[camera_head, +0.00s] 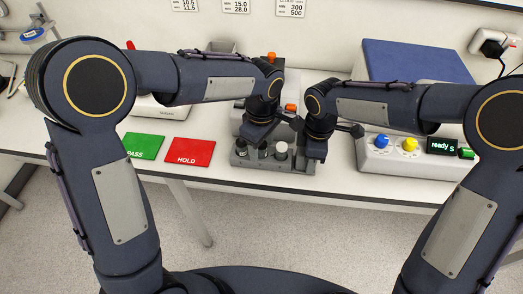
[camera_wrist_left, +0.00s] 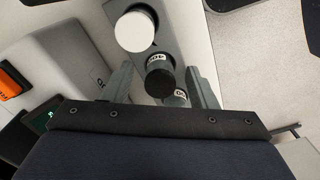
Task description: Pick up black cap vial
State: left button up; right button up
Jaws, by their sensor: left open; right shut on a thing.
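The black cap vial (camera_wrist_left: 160,82) stands in a grey rack (camera_wrist_left: 178,32) in the left wrist view. My left gripper (camera_head: 268,136) is over the rack in the head view. It also shows in the left wrist view (camera_wrist_left: 161,86), open, with one finger on each side of the black cap vial in the picture; I see no clear contact. My right gripper (camera_head: 317,150) is shut at the rack's right end. What it holds is hidden.
A green PASS mat (camera_head: 143,146) and a red HOLD mat (camera_head: 190,152) lie left of the rack. A device with knobs and a "ready" display (camera_head: 441,146) stands to the right. Orange parts (camera_head: 291,107) show between my arms. The table's front edge is close to the rack.

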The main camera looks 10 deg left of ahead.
pick_arm(q)
jog(key=c, duration=1.1)
jog(key=shift+o, duration=0.2)
jog(key=shift+r, duration=0.1)
notch_tip(320, 180, up, 10)
jog(key=shift+f, duration=0.1)
pick_arm(e)
jog(key=o, duration=1.3)
jog(key=shift+c, duration=0.2)
